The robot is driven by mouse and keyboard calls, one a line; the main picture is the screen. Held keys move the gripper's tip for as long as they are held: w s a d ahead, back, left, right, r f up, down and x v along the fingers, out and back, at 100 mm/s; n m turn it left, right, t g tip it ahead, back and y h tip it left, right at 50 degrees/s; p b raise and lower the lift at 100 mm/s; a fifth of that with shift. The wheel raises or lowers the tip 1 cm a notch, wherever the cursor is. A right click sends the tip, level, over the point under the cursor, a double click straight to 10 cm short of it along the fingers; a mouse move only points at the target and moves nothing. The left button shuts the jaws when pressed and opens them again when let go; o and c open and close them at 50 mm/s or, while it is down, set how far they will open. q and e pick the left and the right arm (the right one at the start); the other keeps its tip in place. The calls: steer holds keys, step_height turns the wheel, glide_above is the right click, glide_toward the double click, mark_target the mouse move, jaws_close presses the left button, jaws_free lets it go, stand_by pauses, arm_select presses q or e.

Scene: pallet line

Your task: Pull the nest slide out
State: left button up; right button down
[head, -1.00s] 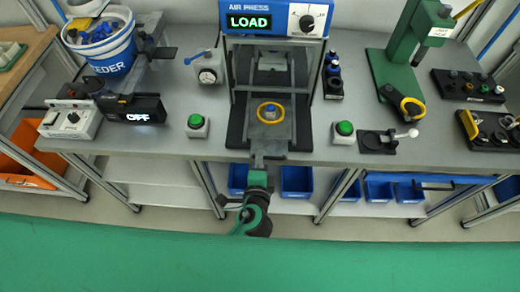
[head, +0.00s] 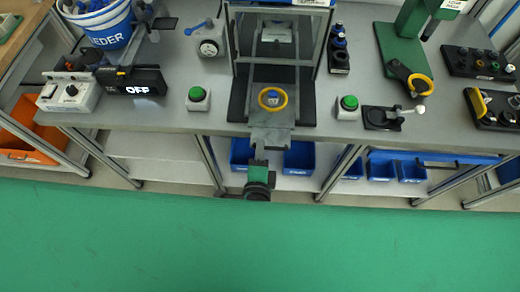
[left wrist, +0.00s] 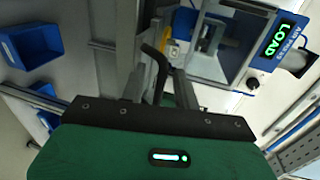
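The air press (head: 320,70) stands mid-bench, and its LOAD display shows in the left wrist view (left wrist: 277,40). Its nest slide (head: 270,136) is a grey plate reaching the bench's front edge. A yellow ring (head: 273,98) around a blue part sits on the nest. My left gripper (head: 262,152) is at the front end of the slide. In the left wrist view, its two grey fingers (left wrist: 158,88) stand apart on either side of a black bent handle (left wrist: 160,68), with gaps visible. My right gripper is out of view.
Green buttons (head: 197,95) and (head: 348,103) flank the press. A feeder with a blue bucket (head: 105,28) and an OFF display (head: 135,82) stand left. A green hand press (head: 400,50) stands right. Blue bins (head: 298,157) sit below the bench. The green floor (head: 300,235) in front is clear.

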arm_select(q)
steer(key=shift+s+r, duration=0.1)
steer(key=b+v, duration=0.4)
steer(key=v, duration=0.9)
steer(key=shift+s, duration=0.4)
